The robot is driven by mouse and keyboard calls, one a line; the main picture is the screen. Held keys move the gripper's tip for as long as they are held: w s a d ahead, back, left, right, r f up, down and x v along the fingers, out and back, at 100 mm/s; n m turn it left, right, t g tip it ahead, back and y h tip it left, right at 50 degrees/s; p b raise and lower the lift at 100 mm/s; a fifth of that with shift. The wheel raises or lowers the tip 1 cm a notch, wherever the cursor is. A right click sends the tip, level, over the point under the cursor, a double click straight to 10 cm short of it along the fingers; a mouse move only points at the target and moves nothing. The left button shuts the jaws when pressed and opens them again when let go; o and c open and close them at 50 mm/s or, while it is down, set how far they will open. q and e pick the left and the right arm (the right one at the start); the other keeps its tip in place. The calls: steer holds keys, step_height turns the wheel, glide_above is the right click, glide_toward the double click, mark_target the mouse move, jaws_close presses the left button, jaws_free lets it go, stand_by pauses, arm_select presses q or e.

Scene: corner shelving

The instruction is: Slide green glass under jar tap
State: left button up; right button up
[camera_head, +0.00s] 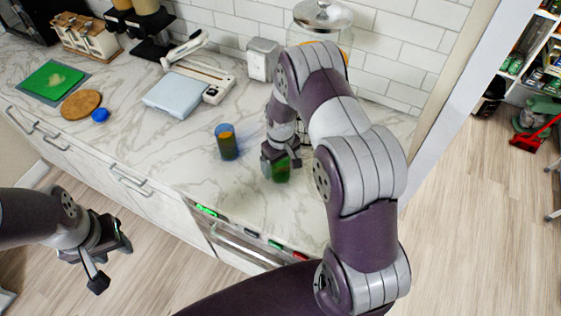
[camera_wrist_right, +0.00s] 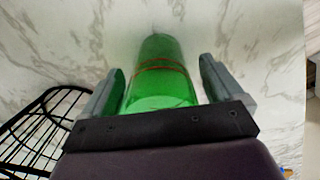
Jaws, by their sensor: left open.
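The green glass (camera_head: 281,172) stands on the marble counter near its front edge. My right gripper (camera_head: 282,160) is down at it. In the right wrist view, the glass (camera_wrist_right: 160,85) with thin red bands lies between the two fingers (camera_wrist_right: 165,88). A gap shows at the right finger; the left finger is close to the glass, contact unclear. The jar (camera_head: 322,22) with a metal lid stands at the back wall, mostly hidden behind my right arm; its tap is not visible. My left gripper (camera_head: 111,264) is open and empty, in front of the counter.
A blue glass (camera_head: 227,145) stands left of the green one. A black wire stand (camera_wrist_right: 45,125) is close beside my right gripper. A white scale-like device (camera_head: 185,92), green board (camera_head: 54,81) and round wooden board (camera_head: 81,104) lie further left. The counter between is clear.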

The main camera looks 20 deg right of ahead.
steer(key=shift+w, duration=0.15)
steer(key=shift+r, duration=0.2)
step_height(320, 180, up, 12)
steer(key=b, duration=0.3)
steer(key=shift+r, duration=0.15)
